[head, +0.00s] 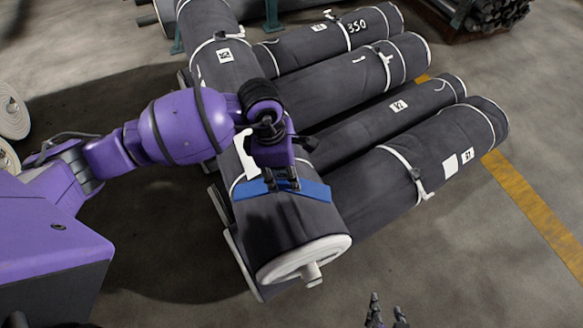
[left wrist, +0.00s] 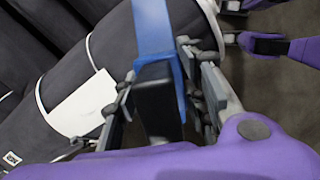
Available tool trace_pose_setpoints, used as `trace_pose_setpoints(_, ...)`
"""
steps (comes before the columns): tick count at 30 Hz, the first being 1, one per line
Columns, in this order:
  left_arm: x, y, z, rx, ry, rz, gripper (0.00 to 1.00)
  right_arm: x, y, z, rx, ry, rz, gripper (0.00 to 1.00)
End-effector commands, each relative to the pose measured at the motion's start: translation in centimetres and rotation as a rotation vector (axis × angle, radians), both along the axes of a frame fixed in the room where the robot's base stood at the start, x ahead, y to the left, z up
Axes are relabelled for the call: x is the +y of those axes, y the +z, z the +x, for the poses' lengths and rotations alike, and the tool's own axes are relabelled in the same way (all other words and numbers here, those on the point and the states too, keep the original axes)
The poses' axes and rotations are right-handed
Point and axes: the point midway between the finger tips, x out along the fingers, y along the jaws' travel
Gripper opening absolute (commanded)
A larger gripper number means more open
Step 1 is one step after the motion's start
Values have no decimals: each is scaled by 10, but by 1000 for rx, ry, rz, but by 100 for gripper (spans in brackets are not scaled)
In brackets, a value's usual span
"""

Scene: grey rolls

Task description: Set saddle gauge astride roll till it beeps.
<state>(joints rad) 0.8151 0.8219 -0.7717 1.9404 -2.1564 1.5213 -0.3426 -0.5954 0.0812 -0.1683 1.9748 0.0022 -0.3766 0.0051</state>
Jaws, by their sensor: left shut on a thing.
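The saddle gauge (head: 314,190) is a blue band with a dark block, also in the left wrist view (left wrist: 152,30). It lies across the top of the near part of a large dark grey roll (head: 285,225), which has a white end and core stub. Whether it touches the roll all along cannot be told. My left gripper (head: 283,184) is shut on the gauge's dark block (left wrist: 158,98), with fingers on both sides. My right gripper (head: 385,315) is empty at the bottom edge of the head view, fingers apart, away from the roll. No gauge display or light is visible.
Several other strapped grey rolls, such as one at right (head: 440,150), lie side by side against the large roll. A yellow floor line (head: 535,210) runs at right. Pale discs (head: 12,112) stand at the left edge. The floor in front is clear.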

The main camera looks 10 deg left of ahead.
Motion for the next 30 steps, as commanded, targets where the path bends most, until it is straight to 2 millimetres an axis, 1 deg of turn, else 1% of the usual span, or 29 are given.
trace_pose_setpoints(1,-4,-2,4,-1,76,-2,0,0,-1,1,-3,-2,1,40)
trace_pose_setpoints(4,-9,-4,10,-1,215,-2,0,0,-2,5,-9,-3,1,40)
trace_pose_setpoints(6,-11,-5,13,-1,288,-1,0,0,-2,5,-10,-3,0,40)
trace_pose_setpoints(10,-13,-6,17,-2,370,-1,0,0,-3,5,-8,-3,0,40)
trace_pose_setpoints(21,-14,-5,18,-3,395,0,0,-1,-4,3,-5,2,-3,40)
trace_pose_setpoints(24,-15,-3,20,-6,395,-1,0,-1,-1,5,-8,5,-4,40)
trace_pose_setpoints(30,-15,-21,18,1,394,0,0,-1,-13,-5,13,8,-6,40)
